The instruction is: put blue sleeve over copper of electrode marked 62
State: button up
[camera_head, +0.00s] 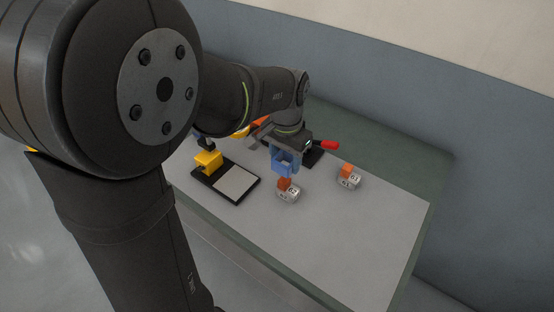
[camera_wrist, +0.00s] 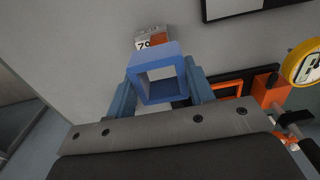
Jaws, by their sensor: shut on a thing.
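My gripper (camera_head: 286,163) is shut on the blue sleeve (camera_wrist: 155,58), a square hollow tube. In the wrist view the sleeve sits between my two blue fingers (camera_wrist: 160,88), its opening facing the camera. In the head view it is held above one electrode (camera_head: 289,194), whose orange copper block (camera_head: 284,183) stands on a pale marked base. The sleeve is apart from the copper. A second electrode (camera_head: 348,182) stands to the right, also with orange copper on top. An electrode (camera_wrist: 153,36) beyond the sleeve in the wrist view seems to read 79, partly hidden. The head-view marks are too small to read surely.
A black-framed plate with a grey pad (camera_head: 236,182) and a yellow block (camera_head: 208,160) lies at left. A red handle (camera_head: 330,145) is behind my gripper. A yellow round dial (camera_wrist: 305,62) and orange parts (camera_wrist: 268,92) show at right in the wrist view. The front tabletop (camera_head: 345,240) is clear.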

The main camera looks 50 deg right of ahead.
aim_at(284, 179)
dwell(0.4)
jog(key=shift+f, duration=3.35)
jog(key=shift+f, duration=0.6)
jog(key=o, duration=1)
jog(key=shift+r, duration=0.1)
notch_tip(284, 179, up, 17)
jog(key=shift+r, duration=0.1)
